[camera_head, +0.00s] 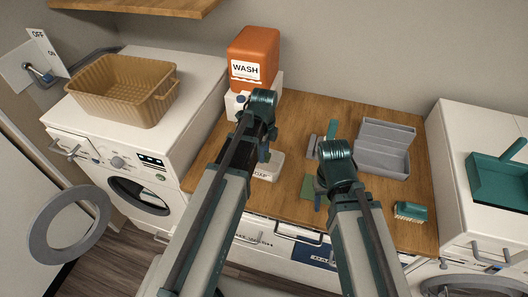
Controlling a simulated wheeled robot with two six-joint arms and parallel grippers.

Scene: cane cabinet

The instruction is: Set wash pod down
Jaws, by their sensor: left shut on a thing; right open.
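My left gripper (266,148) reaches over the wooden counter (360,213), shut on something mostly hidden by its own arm. The small blue bit at its tips may be the wash pod, but I cannot tell its shape clearly. A low white box (269,168) with dark lettering lies just below these tips in the picture; I cannot tell whether they touch it. The orange WASH container (253,57) stands behind, on a white base. My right gripper (319,188) is open over the counter's middle, near a green flat piece (307,187).
A grey divided bin (383,158) stands at the counter's back right, a teal brush (411,211) at its front right. A tan basket (122,91) sits on the left washer. A teal dustpan (499,180) lies on the right machine. A shelf (140,7) hangs at upper left.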

